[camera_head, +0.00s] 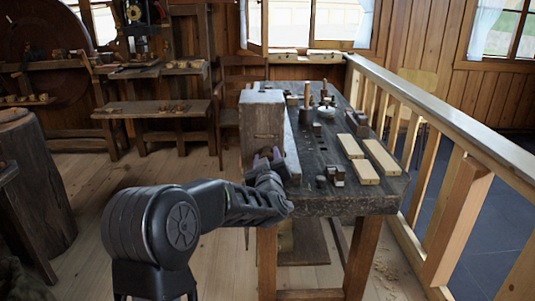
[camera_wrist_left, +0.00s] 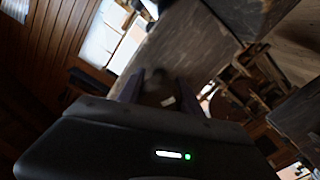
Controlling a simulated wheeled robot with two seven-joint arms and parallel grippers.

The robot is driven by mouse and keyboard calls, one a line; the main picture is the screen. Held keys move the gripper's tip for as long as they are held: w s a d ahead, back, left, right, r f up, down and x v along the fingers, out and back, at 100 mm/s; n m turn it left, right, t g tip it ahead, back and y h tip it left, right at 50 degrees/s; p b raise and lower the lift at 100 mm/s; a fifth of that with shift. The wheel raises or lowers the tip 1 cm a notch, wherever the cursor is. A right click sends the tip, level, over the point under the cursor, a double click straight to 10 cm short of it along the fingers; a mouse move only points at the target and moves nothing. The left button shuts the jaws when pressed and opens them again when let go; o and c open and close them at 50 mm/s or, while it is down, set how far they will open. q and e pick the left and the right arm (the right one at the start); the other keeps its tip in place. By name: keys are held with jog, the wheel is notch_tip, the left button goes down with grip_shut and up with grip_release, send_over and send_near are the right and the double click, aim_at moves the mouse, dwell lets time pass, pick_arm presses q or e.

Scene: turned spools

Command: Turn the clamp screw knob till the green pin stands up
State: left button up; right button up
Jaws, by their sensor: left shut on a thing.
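My left gripper (camera_head: 268,158) is at the near left edge of the workbench, at the lower front of a tall grey wooden block (camera_head: 262,118). In the left wrist view the two fingers of my left gripper (camera_wrist_left: 156,90) stand on either side of a dark rounded knob (camera_wrist_left: 153,94) and are shut on it. A small pale mark (camera_wrist_left: 168,101) shows beside the knob. In the head view the fingers hide the knob. I cannot make out a green pin in either view. My right gripper is not in view.
The dark workbench (camera_head: 340,207) carries several pale wooden strips (camera_head: 380,157), a small block (camera_head: 335,175) near the front and several turned pieces and tools at the back. A wooden railing (camera_head: 450,125) runs along its right side. Open floor lies to the left.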

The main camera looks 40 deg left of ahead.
pick_arm(q)
jog(key=shift+f+m+p, duration=0.15)
jog(key=shift+m+p, duration=0.25)
jog(key=shift+m, duration=0.55)
jog(key=shift+f+m+p, duration=0.15)
jog(key=shift+m+p, duration=0.25)
jog(key=shift+m, duration=0.55)
jog(key=o, duration=1)
jog(key=shift+s, duration=0.1)
jog(key=o, duration=0.4)
jog(key=shift+r, duration=0.2)
jog(key=shift+c, duration=0.2)
jog(key=shift+s, duration=0.1)
jog(key=v, duration=0.7)
jog(key=shift+s+d, duration=0.25)
jog(key=shift+d, duration=0.05)
